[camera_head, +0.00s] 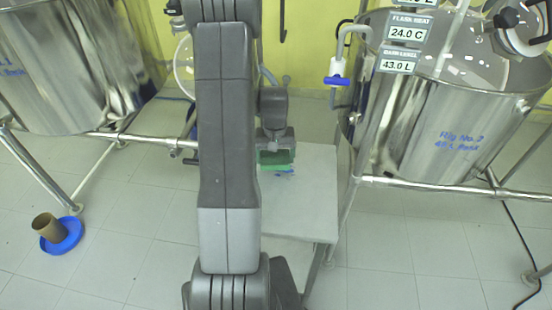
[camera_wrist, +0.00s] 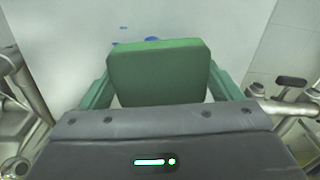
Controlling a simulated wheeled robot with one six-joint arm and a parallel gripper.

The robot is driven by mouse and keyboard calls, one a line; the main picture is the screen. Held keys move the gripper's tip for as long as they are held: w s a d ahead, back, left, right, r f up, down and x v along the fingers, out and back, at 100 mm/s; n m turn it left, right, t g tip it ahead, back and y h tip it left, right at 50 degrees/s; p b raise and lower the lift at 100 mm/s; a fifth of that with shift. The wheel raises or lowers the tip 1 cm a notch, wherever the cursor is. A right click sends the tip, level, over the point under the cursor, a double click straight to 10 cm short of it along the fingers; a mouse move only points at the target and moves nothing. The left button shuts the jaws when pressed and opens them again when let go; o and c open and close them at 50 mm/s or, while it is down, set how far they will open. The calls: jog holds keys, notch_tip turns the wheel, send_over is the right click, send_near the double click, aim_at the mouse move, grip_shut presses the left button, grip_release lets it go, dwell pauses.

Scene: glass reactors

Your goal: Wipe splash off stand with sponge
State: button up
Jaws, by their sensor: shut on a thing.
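A green sponge (camera_head: 276,157) is held in my gripper (camera_head: 276,146), over the pale grey stand (camera_head: 315,195). In the wrist view the sponge (camera_wrist: 158,70) sits between the two green fingers, which are shut on it. Blue splash (camera_wrist: 150,40) shows just past the sponge's far edge, with a smaller blue mark (camera_wrist: 123,28) beyond it. In the head view a bit of blue splash (camera_head: 285,174) shows at the sponge's near edge. The sponge hides part of the stand top, and my arm covers its left side. I cannot tell whether the sponge touches the top.
A steel reactor (camera_head: 440,125) on a pipe frame (camera_head: 430,183) stands close on the right. Another steel reactor (camera_head: 70,75) is on the left. A blue dish (camera_head: 66,238) with a brown cup (camera_head: 48,226) lies on the left floor. The floor at front right is mostly clear.

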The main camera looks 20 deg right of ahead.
aim_at(275, 156)
jog(key=shift+r+p, duration=1.2)
jog(key=shift+r, duration=1.1)
jog(key=shift+f+b, duration=0.2)
jog(key=shift+b, duration=0.15)
